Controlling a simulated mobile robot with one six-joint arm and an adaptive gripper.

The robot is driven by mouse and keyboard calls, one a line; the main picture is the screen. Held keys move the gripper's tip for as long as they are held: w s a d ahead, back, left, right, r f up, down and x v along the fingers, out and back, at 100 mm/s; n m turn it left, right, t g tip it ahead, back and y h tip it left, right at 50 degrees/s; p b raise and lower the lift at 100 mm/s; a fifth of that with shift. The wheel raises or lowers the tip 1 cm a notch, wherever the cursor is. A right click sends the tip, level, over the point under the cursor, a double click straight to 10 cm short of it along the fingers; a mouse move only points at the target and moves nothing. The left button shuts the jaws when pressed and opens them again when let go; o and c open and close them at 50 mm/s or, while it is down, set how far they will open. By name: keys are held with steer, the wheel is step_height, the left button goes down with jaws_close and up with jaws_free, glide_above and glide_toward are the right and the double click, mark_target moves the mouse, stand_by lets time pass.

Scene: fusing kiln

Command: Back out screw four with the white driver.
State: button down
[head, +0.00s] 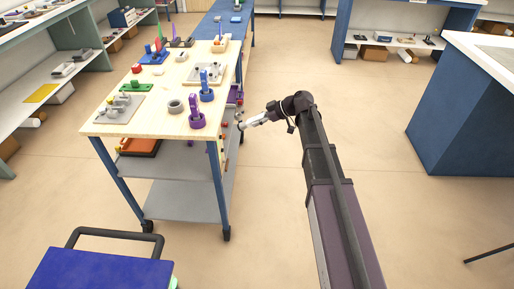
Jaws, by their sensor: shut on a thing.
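My gripper (241,124) is at the right side of the wooden-topped cart, just off its edge and a little below the top. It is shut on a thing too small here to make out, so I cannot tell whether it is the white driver. The parts at the end of my arm look pale. A light plate (196,78) with small dark spots lies on the cart top; I cannot tell whether these are screws, or which is screw four.
The cart top (155,122) also bears a purple holder (196,121), a blue holder (206,94), a grey ring (176,107) and a grey plate (111,112). A blue trolley (95,272) stands at the lower left. A blue cabinet (460,115) is right. Floor between is clear.

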step_height(320, 180, down, 10)
steer(key=n+g+y+b, duration=0.1)
steer(key=y+b, duration=0.6)
steer(key=b, duration=1.2)
steer(key=shift+w+f+n+b, duration=0.2)
steer(key=shift+w+n+b, duration=0.1)
steer(key=shift+w, duration=0.15)
steer(key=shift+a, duration=0.15)
steer(key=shift+w+a, duration=0.1)
steer(key=shift+a, duration=2.55)
steer(key=shift+a, duration=0.65)
steer(key=shift+d, duration=0.2)
stand_by(1.5)
